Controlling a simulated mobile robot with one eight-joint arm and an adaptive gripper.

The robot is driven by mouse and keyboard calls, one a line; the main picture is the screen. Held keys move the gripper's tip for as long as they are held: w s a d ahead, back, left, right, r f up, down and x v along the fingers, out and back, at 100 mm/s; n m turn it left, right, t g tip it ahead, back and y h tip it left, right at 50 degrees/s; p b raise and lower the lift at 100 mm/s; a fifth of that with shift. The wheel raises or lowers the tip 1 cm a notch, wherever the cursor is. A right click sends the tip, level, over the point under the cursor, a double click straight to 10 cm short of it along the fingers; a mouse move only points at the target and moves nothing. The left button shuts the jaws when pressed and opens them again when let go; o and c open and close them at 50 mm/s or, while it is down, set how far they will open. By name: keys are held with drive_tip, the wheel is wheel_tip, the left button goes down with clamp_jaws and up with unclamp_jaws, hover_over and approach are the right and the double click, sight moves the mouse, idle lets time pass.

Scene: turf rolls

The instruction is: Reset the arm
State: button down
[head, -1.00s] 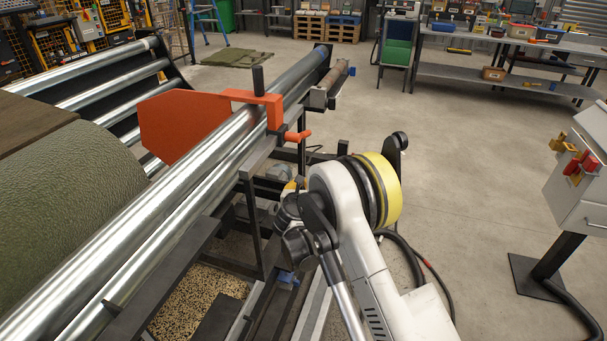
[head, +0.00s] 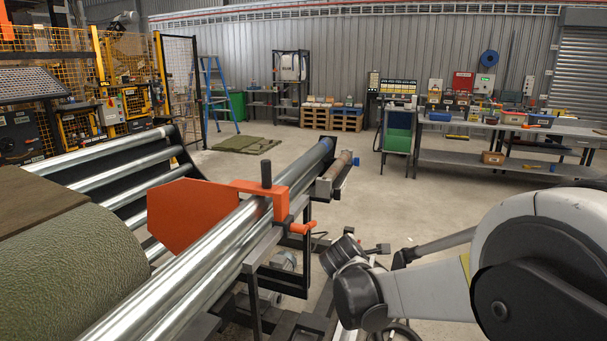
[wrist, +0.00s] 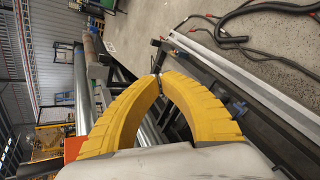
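My gripper (wrist: 159,78) shows in the wrist view as two curved yellow fingers arching toward each other. Their tips meet, with nothing held between them. In the head view my white and dark grey arm fills the lower right, and the gripper's fingers cannot be made out. The arm is right of the roller machine, whose long shiny rollers (head: 205,270) carry an orange guard plate (head: 183,212) and an orange clamp with a black handle.
A large green turf roll (head: 75,275) lies at left. A workbench (head: 465,160) with bins stands at back right, near a green cabinet (head: 398,140). Folded turf (head: 245,145) lies on the floor by a blue ladder (head: 217,95). The middle floor is open.

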drive_tip(key=s+d+r+m+g+y, duration=0.1)
drive_tip(key=s+d+r+m, duration=0.1)
drive_tip(key=s+m, duration=0.45)
drive_tip(key=s+d+r+m+g, duration=0.1)
drive_tip(key=s+d+m, duration=0.15)
drive_tip(key=s, duration=0.75)
drive_tip(key=s+d+r+m+g+y, duration=0.1)
drive_tip(key=s+d+r+m, duration=0.1)
drive_tip(key=s+m, duration=0.5)
drive_tip(key=s+f+m, duration=0.1)
drive_tip(key=s+m, duration=0.1)
drive_tip(key=s, duration=0.4)
drive_tip(key=s+a+f+m+g+y, duration=0.1)
drive_tip(key=s+f+m, duration=0.1)
drive_tip(key=s, duration=0.4)
drive_tip(key=shift+s+f+m, duration=0.3)
drive_tip(key=shift+m, duration=0.1)
